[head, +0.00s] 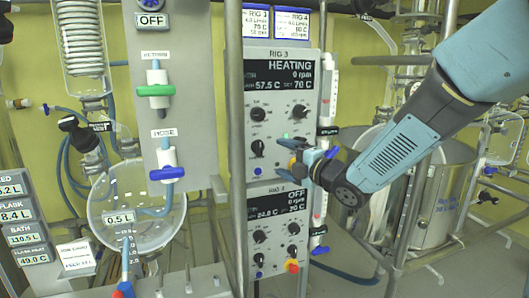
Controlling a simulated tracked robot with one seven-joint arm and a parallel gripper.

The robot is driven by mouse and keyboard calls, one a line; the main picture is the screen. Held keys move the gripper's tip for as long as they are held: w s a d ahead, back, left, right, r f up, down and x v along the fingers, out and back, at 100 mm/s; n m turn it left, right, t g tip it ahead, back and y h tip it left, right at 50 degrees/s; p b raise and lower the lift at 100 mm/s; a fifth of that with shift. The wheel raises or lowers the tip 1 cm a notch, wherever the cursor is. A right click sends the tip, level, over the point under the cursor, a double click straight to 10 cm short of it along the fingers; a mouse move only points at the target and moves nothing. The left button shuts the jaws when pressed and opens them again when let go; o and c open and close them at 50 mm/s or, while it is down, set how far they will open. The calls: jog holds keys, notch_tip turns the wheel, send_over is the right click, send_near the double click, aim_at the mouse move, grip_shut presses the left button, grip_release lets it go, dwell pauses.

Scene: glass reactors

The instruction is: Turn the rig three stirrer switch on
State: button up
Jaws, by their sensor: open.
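The rig 3 control box (279,98) stands right of centre in the head view. Its display (283,74) reads HEATING, 0 rpm, 57.5 C, set 70 C. Its upper knobs are a left one (257,114) and a right one (299,111). A dark knob (257,148) sits at lower left; the knob labels are too small to read, so I cannot tell which is the stirrer switch. My gripper (296,158) is open and empty in the picture, in front of the lower right of this box, and hides controls there. Contact with the panel cannot be told.
The rig 4 box (277,225) below reads OFF, with a red button (292,267) on it. A metal post (236,130) stands left of the boxes. Glassware (135,210) and a grey valve board (165,90) are further left; a steel vessel (445,200) is at right.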

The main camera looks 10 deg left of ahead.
aim_at(262, 150)
jog(key=x, duration=0.8)
jog(key=shift+w+a, duration=0.1)
jog(key=shift+a, duration=0.05)
jog(key=shift+f, duration=0.1)
jog(key=c, duration=1)
